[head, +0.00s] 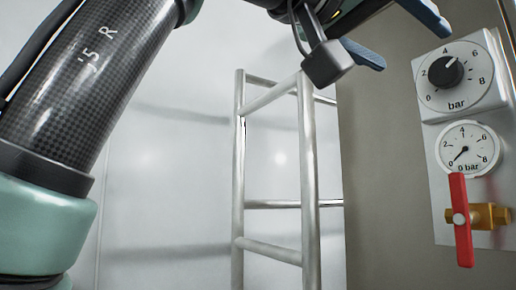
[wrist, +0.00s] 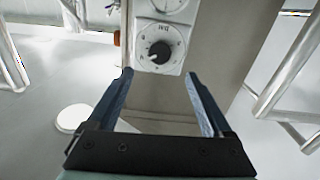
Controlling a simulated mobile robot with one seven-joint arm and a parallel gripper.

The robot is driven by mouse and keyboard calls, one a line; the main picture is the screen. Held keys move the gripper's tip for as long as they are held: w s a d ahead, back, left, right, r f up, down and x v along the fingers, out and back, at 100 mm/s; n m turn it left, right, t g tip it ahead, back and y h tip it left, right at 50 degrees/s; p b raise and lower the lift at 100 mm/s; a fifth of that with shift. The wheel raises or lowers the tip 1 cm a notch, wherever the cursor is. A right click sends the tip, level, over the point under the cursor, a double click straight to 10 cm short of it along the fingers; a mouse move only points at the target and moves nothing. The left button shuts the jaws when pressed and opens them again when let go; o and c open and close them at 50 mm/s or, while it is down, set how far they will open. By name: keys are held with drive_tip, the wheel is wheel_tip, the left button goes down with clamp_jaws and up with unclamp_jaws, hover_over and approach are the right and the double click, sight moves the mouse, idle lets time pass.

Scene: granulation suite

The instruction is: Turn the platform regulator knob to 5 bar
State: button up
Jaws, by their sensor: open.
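The regulator knob (head: 446,72) is a black round knob on a white dial plate (head: 462,98) marked 2, 4, 6, 8 and "bar". Its white mark points up and right, between 4 and 6; the exact value is hard to read. In the wrist view the knob (wrist: 158,51) appears upside down, beyond and between the fingertips. My gripper (head: 412,48) is open and empty, to the left of the dial in the head view. Its two blue fingers also show in the wrist view (wrist: 158,74), apart from the knob.
Below the dial is a pressure gauge (head: 467,148) with its needle near 0. Under it, a red lever (head: 461,222) stands upright on a brass valve (head: 490,216). A metal-tube ladder frame (head: 308,170) stands left of the panel.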

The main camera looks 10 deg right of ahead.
sight(443, 70)
drive_tip(key=p+x, duration=0.3)
drive_tip(key=x, duration=0.6)
drive_tip(key=shift+d+r+p, duration=0.15)
drive_tip(key=shift+d+p, duration=0.1)
drive_tip(key=shift+p, duration=0.05)
drive_tip(key=shift+w+d, duration=0.2)
drive_tip(key=shift+d, duration=0.2)
clamp_jaws()
drive_tip(key=shift+n+p, duration=0.4)
drive_tip(key=shift+n, duration=2.4)
